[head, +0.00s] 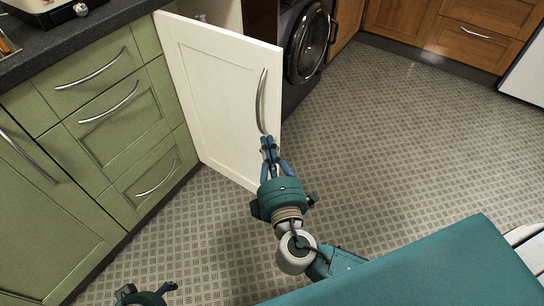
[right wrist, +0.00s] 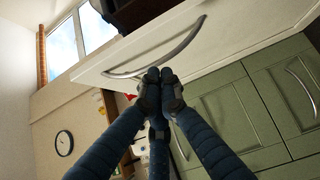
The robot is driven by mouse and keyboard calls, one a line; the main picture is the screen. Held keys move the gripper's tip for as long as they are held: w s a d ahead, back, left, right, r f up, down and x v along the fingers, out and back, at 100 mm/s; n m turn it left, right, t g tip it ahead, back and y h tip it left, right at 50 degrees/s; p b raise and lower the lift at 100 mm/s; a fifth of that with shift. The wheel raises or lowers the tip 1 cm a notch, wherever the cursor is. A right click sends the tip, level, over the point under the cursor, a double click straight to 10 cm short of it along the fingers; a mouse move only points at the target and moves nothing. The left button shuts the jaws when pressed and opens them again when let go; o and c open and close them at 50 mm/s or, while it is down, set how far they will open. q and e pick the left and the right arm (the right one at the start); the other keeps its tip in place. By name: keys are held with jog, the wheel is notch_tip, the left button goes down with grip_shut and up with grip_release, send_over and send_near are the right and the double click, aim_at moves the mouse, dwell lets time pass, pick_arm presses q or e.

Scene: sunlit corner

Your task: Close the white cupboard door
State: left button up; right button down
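The white cupboard door (head: 215,95) stands wide open, swung out from the green cabinets. Its curved metal handle (head: 261,100) is near the free edge, and it also shows in the right wrist view (right wrist: 190,40). My right gripper (head: 268,143) is at the lower end of the handle, in front of the door. In the right wrist view its fingertips (right wrist: 160,76) are together and overlap the handle. I cannot tell whether they touch it or have any of it between them. Part of my left gripper (head: 145,293) shows at the bottom left edge, its fingers unclear.
Green drawers (head: 110,105) with metal handles stand left of the door under a dark worktop (head: 75,35). A dark washing machine (head: 308,45) stands behind the door. Wooden cabinets (head: 450,35) line the back. The patterned floor (head: 400,130) right of the door is clear.

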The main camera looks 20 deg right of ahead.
aim_at(271, 113)
jog(key=w+d, duration=0.1)
jog(key=w, duration=0.1)
jog(key=w+d, duration=0.1)
jog(key=w, duration=0.1)
jog(key=w+d, duration=0.1)
jog(key=w, duration=0.1)
jog(key=shift+w+d+f, duration=0.1)
jog(key=shift+w+d, duration=0.15)
jog(key=shift+d, duration=0.1)
jog(key=shift+d, duration=0.15)
